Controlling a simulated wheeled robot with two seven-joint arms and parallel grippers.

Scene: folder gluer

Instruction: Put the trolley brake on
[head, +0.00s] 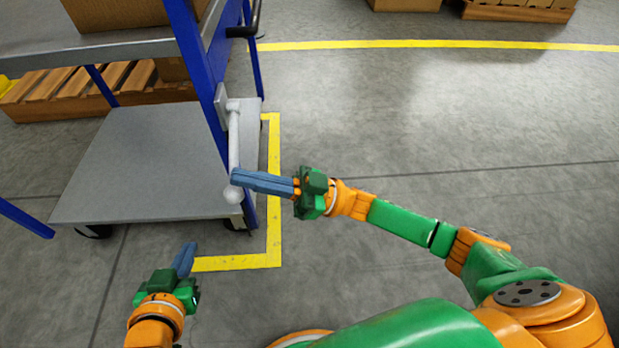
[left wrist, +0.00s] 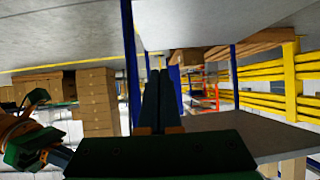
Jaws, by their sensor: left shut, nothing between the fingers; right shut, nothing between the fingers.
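The trolley (head: 150,160) has blue posts and grey shelves and stands at the left of the head view. Its brake lever (head: 234,140) is a light grey bar with a round knob (head: 233,194) at its lower end, hanging down along the near right post. My right gripper (head: 236,178) is shut and empty, its blue fingertips at the lever just above the knob; whether they touch it I cannot tell. My left gripper (head: 188,250) is shut and empty, low in front of the trolley and apart from it. Its shut fingers (left wrist: 160,90) also show in the left wrist view.
A yellow floor line (head: 273,190) runs around the trolley's right corner. A black handle (head: 246,28) sticks out at the trolley's upper right. A wooden pallet (head: 60,95) lies behind the trolley. The floor to the right is clear beyond my right arm.

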